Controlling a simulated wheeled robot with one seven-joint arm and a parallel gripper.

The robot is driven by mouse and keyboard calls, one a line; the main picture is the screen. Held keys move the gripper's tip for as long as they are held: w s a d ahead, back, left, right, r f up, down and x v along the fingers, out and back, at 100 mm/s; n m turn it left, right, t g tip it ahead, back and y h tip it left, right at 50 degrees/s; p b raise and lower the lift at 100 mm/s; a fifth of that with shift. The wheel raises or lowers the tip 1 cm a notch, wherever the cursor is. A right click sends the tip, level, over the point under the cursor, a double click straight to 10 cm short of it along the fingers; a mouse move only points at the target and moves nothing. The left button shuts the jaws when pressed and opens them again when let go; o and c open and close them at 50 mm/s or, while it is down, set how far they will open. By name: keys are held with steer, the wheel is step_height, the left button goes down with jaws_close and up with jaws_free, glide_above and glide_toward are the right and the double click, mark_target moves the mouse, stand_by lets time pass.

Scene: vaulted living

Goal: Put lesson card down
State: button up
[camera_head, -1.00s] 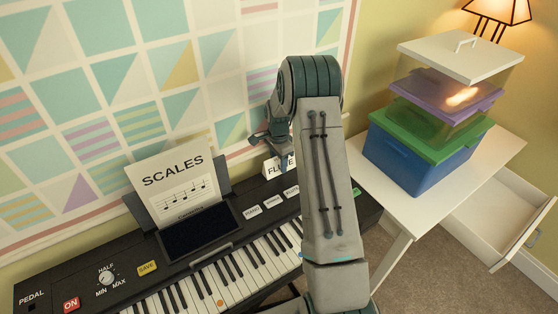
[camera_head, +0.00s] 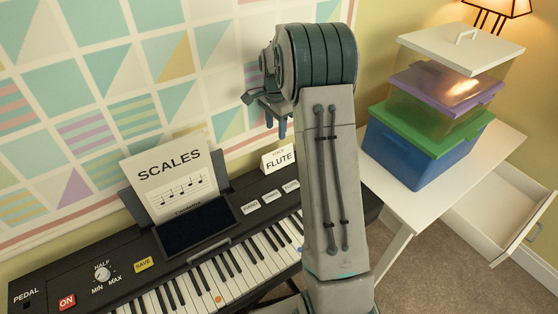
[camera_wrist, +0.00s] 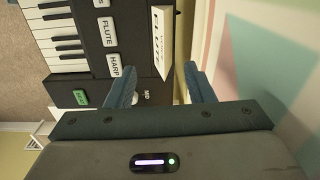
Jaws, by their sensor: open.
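A white card reading SCALES (camera_head: 172,182), with a line of notes, leans on the music rest of the black keyboard (camera_head: 122,262). A small white card reading FLUTE (camera_head: 280,158) stands at the keyboard's back edge; it also shows in the wrist view (camera_wrist: 161,42), beyond the fingertips. I cannot tell from a label which is the lesson card. My gripper (camera_head: 276,130) is open and empty, pointing down above the FLUTE card and apart from it. Its two blue fingers (camera_wrist: 157,78) show spread in the wrist view.
The patterned wall (camera_head: 100,95) is close behind the keyboard. At right, a white desk (camera_head: 400,205) holds stacked lidded boxes (camera_head: 415,145), and its drawer (camera_head: 500,215) is pulled out. A lit lamp (camera_head: 495,8) stands behind.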

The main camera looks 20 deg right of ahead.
steer(key=s+a+r+n+t, duration=0.1)
steer(key=s+a+r+n, duration=0.3)
steer(key=s+r, duration=0.25)
steer(key=s+a+r+n, duration=0.3)
steer(key=s+r+n, duration=0.15)
steer(key=s, duration=0.35)
steer(key=s+a+n+t, duration=0.1)
steer(key=s+a+n, duration=0.1)
steer(key=s, duration=0.6)
steer(key=s+a+n, duration=0.2)
steer(key=s+n, duration=0.3)
steer(key=s, duration=0.4)
steer(key=shift+s+a+f+t, duration=0.2)
steer(key=shift+s+f+t, duration=0.1)
steer(key=shift+t, duration=0.1)
